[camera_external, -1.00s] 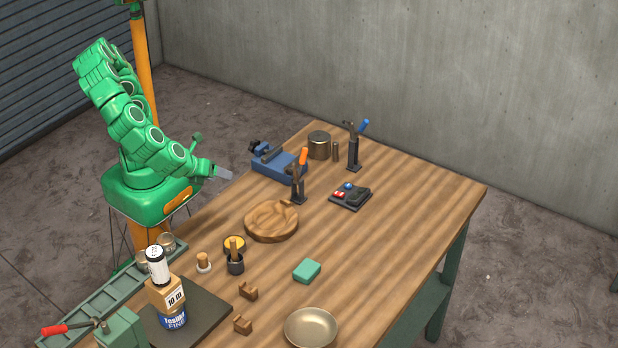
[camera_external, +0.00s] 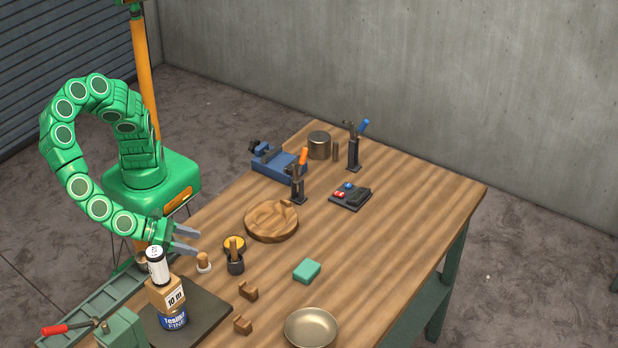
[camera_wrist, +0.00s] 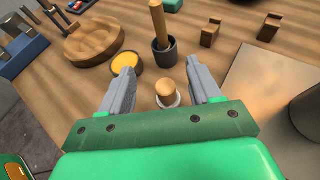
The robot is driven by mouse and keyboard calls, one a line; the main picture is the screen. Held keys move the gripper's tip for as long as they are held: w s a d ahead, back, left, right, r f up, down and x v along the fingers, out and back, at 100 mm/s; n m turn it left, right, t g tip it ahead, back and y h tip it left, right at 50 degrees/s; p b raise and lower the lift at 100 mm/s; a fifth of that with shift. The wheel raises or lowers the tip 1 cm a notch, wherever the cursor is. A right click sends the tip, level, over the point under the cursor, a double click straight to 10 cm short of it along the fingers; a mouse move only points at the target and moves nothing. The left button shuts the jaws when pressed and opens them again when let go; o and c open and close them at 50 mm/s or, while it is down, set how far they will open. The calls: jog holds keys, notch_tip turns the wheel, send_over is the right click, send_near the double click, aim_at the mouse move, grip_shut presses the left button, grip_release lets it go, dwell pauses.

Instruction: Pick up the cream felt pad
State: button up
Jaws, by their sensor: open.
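A small wooden knob on a pale base, which appears to be the cream felt pad (camera_external: 204,268), stands upright near the left edge of the wooden table. In the wrist view the pad (camera_wrist: 167,100) lies between the two grey fingers, nearer the palm than the fingertips. My gripper (camera_external: 197,240) is open and empty. In the external view it is up and left of the pad, pointing right. In the wrist view my gripper (camera_wrist: 162,68) shows a wide gap around the knob. I cannot tell how high the fingers are above it.
A yellow-topped tin (camera_external: 234,242) and a dark cup (camera_external: 236,265) holding a wooden handle stand close right of the pad. A stacked can, block and roll (camera_external: 165,292) stand below left on a dark plate (camera_external: 212,312). A carved wooden bowl (camera_external: 271,221) is farther back.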

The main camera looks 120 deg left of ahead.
send_near(209, 266)
jog(key=shift+w+a+r, duration=0.1)
jog(key=shift+w+a, duration=0.6)
jog(key=shift+w, duration=0.2)
jog(key=shift+w+a+r, duration=0.1)
jog(key=shift+w+a, duration=0.6)
jog(key=shift+w, duration=0.15)
jog(key=shift+x, duration=2.55)
jog(key=c, duration=1)
jog(key=shift+c, duration=0.2)
